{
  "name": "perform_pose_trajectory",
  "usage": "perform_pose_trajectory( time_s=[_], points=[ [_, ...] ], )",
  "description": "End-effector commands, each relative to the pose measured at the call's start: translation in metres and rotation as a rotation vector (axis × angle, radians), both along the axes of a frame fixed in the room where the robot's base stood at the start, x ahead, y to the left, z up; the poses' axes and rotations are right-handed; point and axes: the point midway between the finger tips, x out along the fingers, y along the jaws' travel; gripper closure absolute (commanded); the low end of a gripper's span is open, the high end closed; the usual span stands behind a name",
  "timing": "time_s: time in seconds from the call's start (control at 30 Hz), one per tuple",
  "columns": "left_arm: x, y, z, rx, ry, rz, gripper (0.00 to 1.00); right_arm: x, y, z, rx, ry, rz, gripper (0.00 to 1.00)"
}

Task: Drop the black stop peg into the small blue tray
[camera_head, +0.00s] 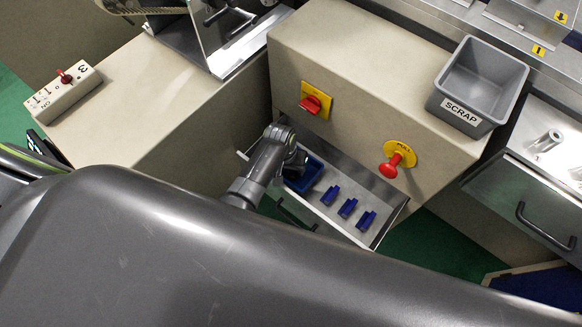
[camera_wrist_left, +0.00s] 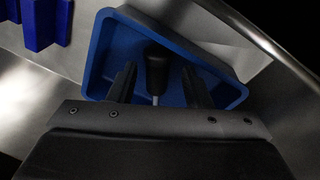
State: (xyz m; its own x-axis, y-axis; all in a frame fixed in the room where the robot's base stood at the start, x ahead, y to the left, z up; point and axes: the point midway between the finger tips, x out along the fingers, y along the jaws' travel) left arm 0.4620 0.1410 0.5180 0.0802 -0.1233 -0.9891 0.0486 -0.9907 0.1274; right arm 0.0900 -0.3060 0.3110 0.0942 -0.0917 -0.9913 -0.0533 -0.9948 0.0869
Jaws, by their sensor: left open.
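The small blue tray (camera_head: 309,177) sits at the left end of an open metal drawer. It also shows in the left wrist view (camera_wrist_left: 112,45). The black stop peg (camera_wrist_left: 156,68), with a black head and a thin silvery shaft, shows between my left fingers against the tray's interior. I cannot tell whether it touches the tray floor. My left gripper (camera_wrist_left: 159,84) is open, its fingers on either side of the peg with gaps showing. In the head view my left gripper (camera_head: 298,160) is over the tray and hides the peg. My right gripper is out of view.
Several blue holders (camera_head: 347,208) stand in the drawer (camera_head: 375,225) right of the tray. Above the drawer are a red pull knob (camera_head: 391,167) and a red rotary switch (camera_head: 311,104). A grey scrap bin (camera_head: 478,85) stands at the upper right. The drawer walls are close around the gripper.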

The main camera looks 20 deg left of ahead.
Motion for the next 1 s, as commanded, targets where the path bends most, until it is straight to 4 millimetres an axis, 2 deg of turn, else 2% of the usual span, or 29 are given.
perform_pose_trajectory(
  time_s=[0.13, 0.23, 0.37, 0.57, 0.7, 0.83, 1.0],
  points=[
    [0.000, 0.000, 0.004, 0.000, 0.000, 0.000, 0.55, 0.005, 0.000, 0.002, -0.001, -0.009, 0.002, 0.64],
    [0.000, 0.000, 0.015, 0.000, -0.002, 0.000, 0.55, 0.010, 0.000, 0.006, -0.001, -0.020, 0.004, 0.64],
    [-0.001, 0.003, 0.038, 0.000, -0.003, 0.001, 0.55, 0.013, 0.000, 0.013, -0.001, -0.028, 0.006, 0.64],
    [-0.005, 0.008, 0.080, 0.000, -0.004, 0.001, 0.55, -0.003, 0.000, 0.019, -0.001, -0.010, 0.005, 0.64],
    [-0.007, 0.011, 0.105, 0.000, -0.002, 0.000, 0.55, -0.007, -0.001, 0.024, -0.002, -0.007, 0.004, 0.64],
    [-0.008, 0.013, 0.121, 0.000, -0.002, 0.000, 0.55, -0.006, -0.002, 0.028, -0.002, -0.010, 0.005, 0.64],
    [-0.009, 0.015, 0.130, 0.000, 0.000, 0.000, 0.55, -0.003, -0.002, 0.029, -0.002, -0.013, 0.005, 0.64]
  ],
)
